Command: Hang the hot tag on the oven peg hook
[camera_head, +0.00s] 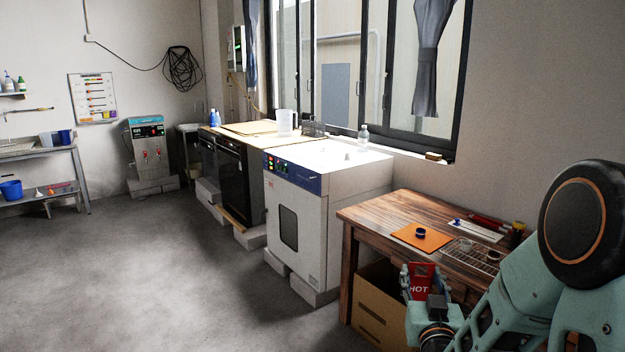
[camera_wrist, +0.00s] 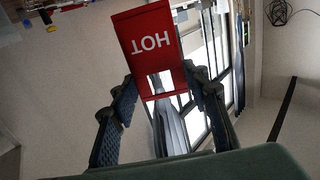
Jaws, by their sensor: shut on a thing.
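The red hot tag (camera_head: 422,271), with white "HOT" lettering, is between the fingers of my gripper (camera_head: 422,284) in front of the wooden table. In the wrist view the tag (camera_wrist: 148,48) extends past the fingertips and its lettering appears upside down. My gripper (camera_wrist: 162,88) is shut on the tag, with one finger at each side of it. The white drying oven (camera_head: 325,222), with a blue control panel and a dark window, stands left of the table, apart from the tag. I cannot make out the peg hook in either view.
The wooden table (camera_head: 385,214) holds an orange mat (camera_head: 408,234), a wire rack (camera_head: 477,256) and small items. A cardboard box (camera_head: 376,312) stands beneath it. A black-fronted unit (camera_head: 238,180) is beyond the oven. The floor at left is clear.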

